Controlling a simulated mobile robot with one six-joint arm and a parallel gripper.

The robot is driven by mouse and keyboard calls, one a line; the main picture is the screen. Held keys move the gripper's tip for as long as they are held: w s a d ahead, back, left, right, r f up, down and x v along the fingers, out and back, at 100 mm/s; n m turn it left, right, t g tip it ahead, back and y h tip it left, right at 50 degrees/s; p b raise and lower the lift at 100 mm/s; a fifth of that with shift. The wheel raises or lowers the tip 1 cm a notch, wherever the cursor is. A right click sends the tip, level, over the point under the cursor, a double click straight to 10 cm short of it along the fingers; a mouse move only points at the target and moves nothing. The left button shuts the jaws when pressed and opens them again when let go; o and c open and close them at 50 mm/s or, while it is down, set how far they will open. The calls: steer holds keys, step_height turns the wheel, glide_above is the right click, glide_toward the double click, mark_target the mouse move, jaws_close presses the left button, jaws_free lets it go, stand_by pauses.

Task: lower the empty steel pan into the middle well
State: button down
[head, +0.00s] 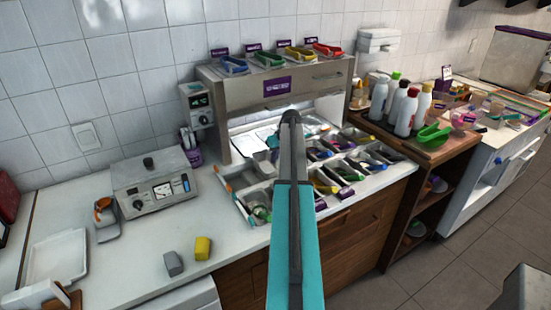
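The topping station (229,149) has a grid of steel wells set into the counter under its hood. Several wells on the right hold toppings and coloured-handled scoops. A front-left well (258,207) shows a light, clear-looking item in it. My own teal and dark arm crosses the front of the station and hides part of the middle wells. I cannot pick out the empty steel pan for certain. My gripper cannot be made out at the arm's far end, so I cannot see whether it holds anything.
A grey control box (153,184) stands left on the white counter. A yellow block (203,248) and a grey block (173,263) lie in front of it. A white tray (57,257) is far left. White bottles (406,112) stand on the wooden cart to the right.

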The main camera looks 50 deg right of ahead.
steer(key=shift+f+b, duration=0.9)
steer(key=shift+f, duration=0.85)
stand_by(1.6)
stand_by(0.8)
steer(key=c, duration=1.5)
jaws_free()
steer(key=shift+c, duration=0.2)
steer(key=shift+r+p, duration=1.55)
steer(key=shift+r, duration=2.45)
